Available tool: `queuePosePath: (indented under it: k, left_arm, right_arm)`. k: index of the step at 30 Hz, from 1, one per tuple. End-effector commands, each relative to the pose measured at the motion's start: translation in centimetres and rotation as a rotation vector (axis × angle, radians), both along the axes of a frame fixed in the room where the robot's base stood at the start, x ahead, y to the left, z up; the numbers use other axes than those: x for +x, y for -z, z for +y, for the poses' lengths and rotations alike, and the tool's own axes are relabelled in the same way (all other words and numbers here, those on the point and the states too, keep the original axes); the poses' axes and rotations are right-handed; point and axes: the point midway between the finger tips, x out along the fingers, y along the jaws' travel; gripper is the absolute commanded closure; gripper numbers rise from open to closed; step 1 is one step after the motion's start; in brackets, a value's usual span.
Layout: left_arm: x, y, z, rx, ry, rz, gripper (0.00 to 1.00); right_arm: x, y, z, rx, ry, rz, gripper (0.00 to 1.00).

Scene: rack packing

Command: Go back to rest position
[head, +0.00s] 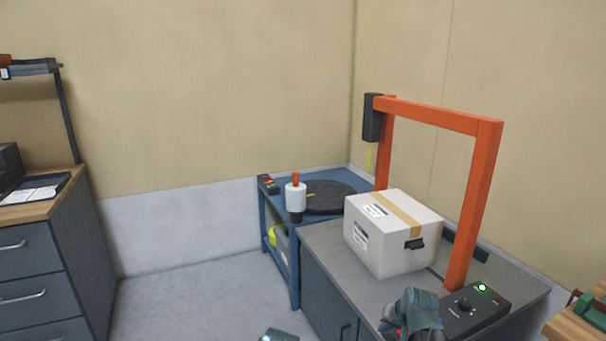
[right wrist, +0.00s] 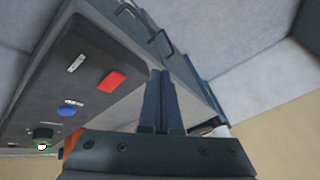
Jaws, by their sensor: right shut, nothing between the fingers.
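My right gripper (head: 408,318) is at the bottom of the head view, beside the control box at the front of the grey-topped cabinet. In the right wrist view its two dark fingers (right wrist: 160,98) are together with nothing between them. A small grey-teal part of my own arm (head: 279,335) shows at the bottom edge of the head view; I cannot make out the left gripper's fingers. The white box (head: 392,235) with a tan tape strip stands on the cabinet (head: 335,257), under the orange arch (head: 482,195), apart from my right gripper.
The control box (head: 476,309) has a lit green lamp; red and blue buttons show in the right wrist view (right wrist: 111,81). A blue stand (head: 293,262) holds a black turntable (head: 330,197) and a white, orange-topped tool (head: 296,196). Drawers (head: 38,270) stand left. Floor between is clear.

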Motion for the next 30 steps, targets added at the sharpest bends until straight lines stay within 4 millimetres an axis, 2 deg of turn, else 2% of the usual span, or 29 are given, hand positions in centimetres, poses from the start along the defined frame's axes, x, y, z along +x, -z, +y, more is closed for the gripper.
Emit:
queuePosePath:
  k: [1,3,6,9,15,19,21,26,30]
  left_arm:
    - [0.0,0.0,0.0,0.000,0.000,0.000,0.19]
    - [0.0,0.0,0.0,0.000,0.000,0.000,0.19]
    - [0.0,0.0,0.0,0.000,0.000,0.000,0.19]
    - [0.0,0.0,0.0,0.000,0.000,0.000,0.19]
    - [0.0,0.0,0.0,0.000,0.000,0.000,0.19]
    - [0.0,0.0,0.0,0.000,0.000,0.000,0.19]
    - [0.0,-2.5,0.0,0.000,0.000,0.000,0.19]
    - [0.0,-5.6,0.0,0.000,0.000,0.000,0.19]
    - [0.0,-9.1,0.0,0.000,0.000,0.000,0.19]
  right_arm:
    - [-2.4,0.6,3.8,-0.033,-0.091,0.055,1.00]
    - [-5.3,1.4,7.7,-0.082,-0.203,0.132,1.00]
    - [-9.4,2.1,11.6,-0.156,-0.339,0.228,1.00]
    - [-12.9,2.5,14.3,-0.220,-0.446,0.305,1.00]
    - [-18.5,2.7,17.2,-0.334,-0.605,0.420,1.00]
    - [-21.8,2.5,18.3,-0.405,-0.690,0.483,1.00]
    - [-21.2,0.1,18.1,-0.398,-0.676,0.480,1.00]
    - [-21.1,-3.1,18.1,-0.396,-0.674,0.478,1.00]
    - [-21.0,-6.6,18.1,-0.395,-0.674,0.477,1.00]
